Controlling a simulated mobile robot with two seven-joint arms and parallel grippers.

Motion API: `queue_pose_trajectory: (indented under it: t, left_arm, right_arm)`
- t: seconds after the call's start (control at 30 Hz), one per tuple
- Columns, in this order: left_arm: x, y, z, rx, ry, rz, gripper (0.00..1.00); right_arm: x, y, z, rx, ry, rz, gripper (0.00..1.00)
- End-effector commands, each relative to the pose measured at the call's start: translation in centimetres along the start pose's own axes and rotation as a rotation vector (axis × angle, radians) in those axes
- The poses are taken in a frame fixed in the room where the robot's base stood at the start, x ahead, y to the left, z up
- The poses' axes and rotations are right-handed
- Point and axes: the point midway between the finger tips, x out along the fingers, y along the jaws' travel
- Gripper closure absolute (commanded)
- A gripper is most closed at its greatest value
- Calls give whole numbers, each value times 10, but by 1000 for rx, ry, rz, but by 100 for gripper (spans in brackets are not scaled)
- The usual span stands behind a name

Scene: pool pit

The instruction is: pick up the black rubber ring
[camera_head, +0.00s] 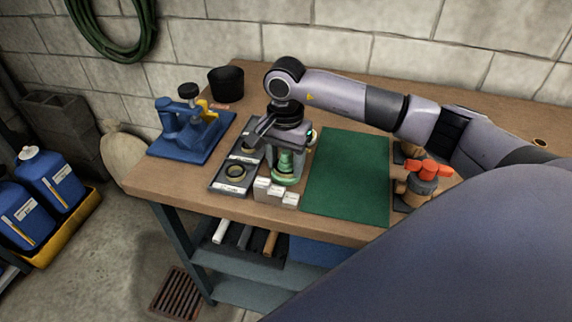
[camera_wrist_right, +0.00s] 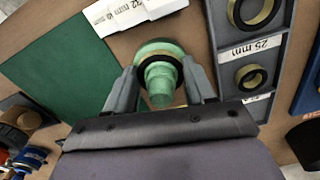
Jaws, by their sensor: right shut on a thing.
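A green stepped cone (camera_head: 286,166) stands at the front of the workbench, just right of a grey tray. In the right wrist view the green cone (camera_wrist_right: 160,88) sits between my fingers, with a black rubber ring (camera_wrist_right: 157,57) around it. My right gripper (camera_wrist_right: 160,68) is shut on the ring, one finger on each side. In the head view my right gripper (camera_head: 287,146) points down over the cone, and the wrist hides part of it. I cannot tell whether the ring is lifted clear of the cone. My left gripper is not in view.
The grey tray (camera_head: 218,185) holds dark and brass-coloured rings behind labels. White label blocks (camera_head: 275,193) stand in front of the cone. A green mat (camera_head: 348,175) lies bare to the right. A blue vise-like fixture (camera_head: 190,130), a black cup (camera_head: 226,84) and an orange-handled valve (camera_head: 425,175) stand around.

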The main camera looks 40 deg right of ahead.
Motion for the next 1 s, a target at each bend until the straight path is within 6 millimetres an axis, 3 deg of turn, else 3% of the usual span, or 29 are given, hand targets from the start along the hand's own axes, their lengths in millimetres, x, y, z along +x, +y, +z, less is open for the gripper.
queue_pose_trajectory:
  t: [0.17,0.37,0.57,0.9,1.0]
  left_arm:
    - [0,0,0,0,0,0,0]
    - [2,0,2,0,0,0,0]
    - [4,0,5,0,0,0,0]
    - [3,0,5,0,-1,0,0]
    - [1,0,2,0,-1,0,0]
  right_arm:
    - [-3,0,0,0,0,-2,74]
    - [-23,-1,-1,1,2,-5,74]
    - [-64,-1,-1,-1,4,-6,74]
    - [-160,-1,-1,0,5,-3,74]
    - [-176,0,-1,2,3,-3,74]
